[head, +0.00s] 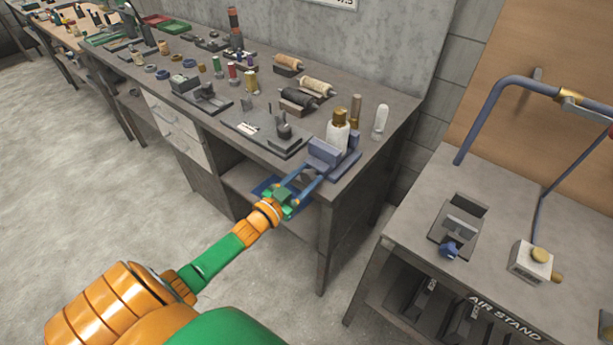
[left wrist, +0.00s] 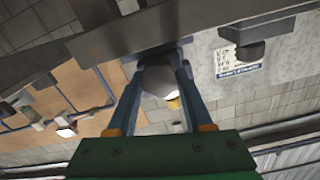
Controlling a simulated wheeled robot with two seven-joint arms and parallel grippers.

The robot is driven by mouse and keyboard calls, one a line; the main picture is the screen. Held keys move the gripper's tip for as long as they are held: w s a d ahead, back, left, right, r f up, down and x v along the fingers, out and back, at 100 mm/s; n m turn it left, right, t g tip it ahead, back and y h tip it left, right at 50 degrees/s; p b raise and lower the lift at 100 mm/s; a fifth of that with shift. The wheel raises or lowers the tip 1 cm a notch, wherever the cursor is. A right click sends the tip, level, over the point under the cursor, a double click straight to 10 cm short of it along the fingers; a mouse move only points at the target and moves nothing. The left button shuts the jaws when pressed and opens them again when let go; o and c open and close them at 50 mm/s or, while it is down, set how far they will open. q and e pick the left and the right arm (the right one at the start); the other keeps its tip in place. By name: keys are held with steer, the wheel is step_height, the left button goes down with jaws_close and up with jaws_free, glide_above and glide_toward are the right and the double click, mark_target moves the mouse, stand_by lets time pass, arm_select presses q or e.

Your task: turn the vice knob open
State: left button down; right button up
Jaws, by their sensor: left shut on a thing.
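A blue-grey vice (head: 345,160) stands at the front right corner of the long workbench. A white bottle (head: 338,131) with a gold cap stands at its jaws. My left gripper (head: 314,175) reaches the vice's front from below left, its blue fingers just past the bench edge. In the left wrist view, the two fingers lie on either side of a rounded grey knob (left wrist: 158,78), and the gripper is shut on it. In the head view the knob is hidden by the fingers. My right gripper is not in view.
Spools, jars and small tools stand along the workbench (head: 385,110) behind the vice. A dark grey block with a post (head: 283,130) is left of it. A second table (head: 400,215) at the right carries another small vice with a blue knob (head: 450,248). Floor at left is clear.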

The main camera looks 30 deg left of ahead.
arm_select(q)
steer(key=n, duration=0.5)
steer(key=shift+a+r, duration=0.1)
steer(key=shift+r, duration=0.05)
steer(key=shift+n, duration=0.4)
steer(key=shift+c, duration=1.5)
jaws_free()
steer(key=shift+w, duration=0.1)
steer(key=s, duration=0.7)
steer(key=shift+a, duration=0.3)
